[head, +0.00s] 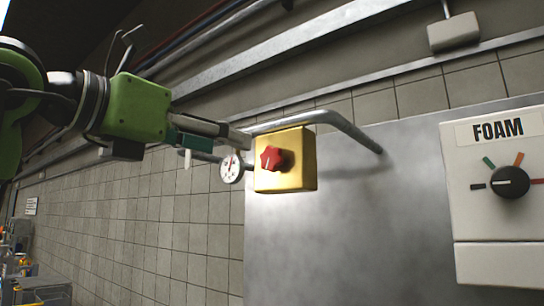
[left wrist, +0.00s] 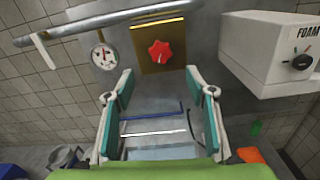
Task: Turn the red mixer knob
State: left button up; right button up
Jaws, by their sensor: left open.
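The red knob (head: 269,158) is star-shaped and sits on the front of a yellow box (head: 305,160) on the wall panel. In the left wrist view the red knob (left wrist: 160,51) shows on the box's face, beyond and above the fingertips, roughly centred between them. My left gripper (head: 232,147) reaches in from the left and ends just left of the box. In the left wrist view its teal-padded fingers (left wrist: 159,76) are spread apart with nothing between them. It appears clear of the knob. My right gripper is in neither view.
A round gauge (head: 232,168) sits left of the box, close to the left fingers. A metal pipe (head: 322,117) runs above the box. A white FOAM unit (head: 480,215) with a black dial (head: 510,182) is at the right. The steel panel (head: 345,235) below is clear.

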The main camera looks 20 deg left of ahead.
pick_arm(q)
jog(key=p, duration=0.2)
send_near(269, 156)
jog(key=w, duration=0.2)
jog(key=x, duration=0.2)
jog(key=p+x, duration=0.1)
jog(key=x, duration=0.3)
jog(key=shift+w+d+p, duration=0.2)
jog(key=shift+d+p, duration=0.1)
jog(key=shift+d, duration=0.15)
jog(key=shift+w, duration=0.2)
jog(key=shift+f, duration=0.1)
jog(key=c, duration=1.1)
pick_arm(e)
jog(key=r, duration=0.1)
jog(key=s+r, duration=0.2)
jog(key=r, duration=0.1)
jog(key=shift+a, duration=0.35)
